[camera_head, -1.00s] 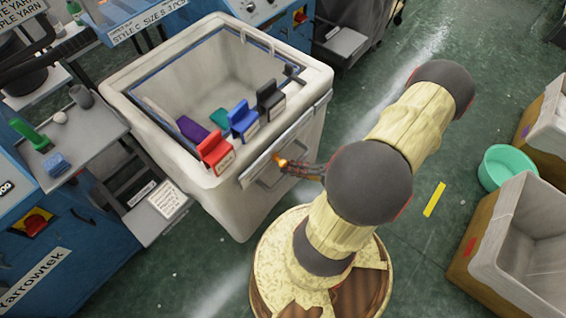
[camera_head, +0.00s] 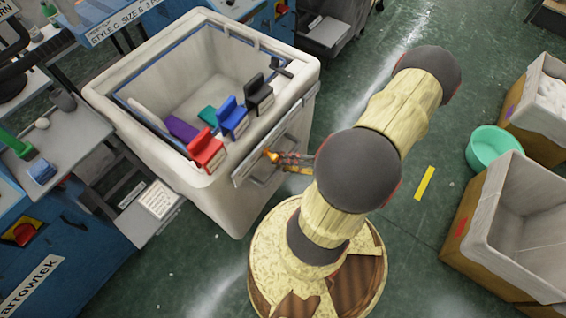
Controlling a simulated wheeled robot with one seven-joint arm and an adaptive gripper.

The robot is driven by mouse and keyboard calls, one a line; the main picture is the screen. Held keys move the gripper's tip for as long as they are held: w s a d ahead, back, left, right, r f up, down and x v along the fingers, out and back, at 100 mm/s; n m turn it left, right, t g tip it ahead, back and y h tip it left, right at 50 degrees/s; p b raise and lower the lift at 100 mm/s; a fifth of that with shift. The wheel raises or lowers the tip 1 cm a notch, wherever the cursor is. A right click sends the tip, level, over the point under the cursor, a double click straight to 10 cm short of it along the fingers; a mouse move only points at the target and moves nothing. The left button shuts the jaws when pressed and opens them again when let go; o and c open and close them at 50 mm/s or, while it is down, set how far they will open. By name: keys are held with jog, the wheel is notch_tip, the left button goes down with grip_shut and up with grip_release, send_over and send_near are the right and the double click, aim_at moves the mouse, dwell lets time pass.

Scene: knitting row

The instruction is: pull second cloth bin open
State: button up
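A large white cloth bin (camera_head: 205,198) with an open top stands left of my arm. Its front side, facing my arm, carries a grey metal plate with a bar handle (camera_head: 247,172). My gripper (camera_head: 273,156), orange and dark at its tip, is at the upper part of this handle. The fingers are small and partly merge with the handle, so I cannot tell whether they are closed around the bar. My forearm hides part of the wrist. Red (camera_head: 206,149), blue (camera_head: 232,117) and black (camera_head: 258,94) clips sit on the bin's near rim.
Blue machines with a grey side shelf (camera_head: 70,135) stand close on the left. On the right are two brown-sided bins with pale linings (camera_head: 520,215) and a green tub (camera_head: 493,146). A yellow strip (camera_head: 425,184) lies on the green floor, which is otherwise clear there.

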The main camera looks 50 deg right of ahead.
jog(key=shift+s+d, duration=0.1)
jog(key=v, duration=1.1)
jog(key=shift+s+r, duration=0.2)
jog(key=shift+s, duration=0.2)
jog(key=shift+d, duration=0.1)
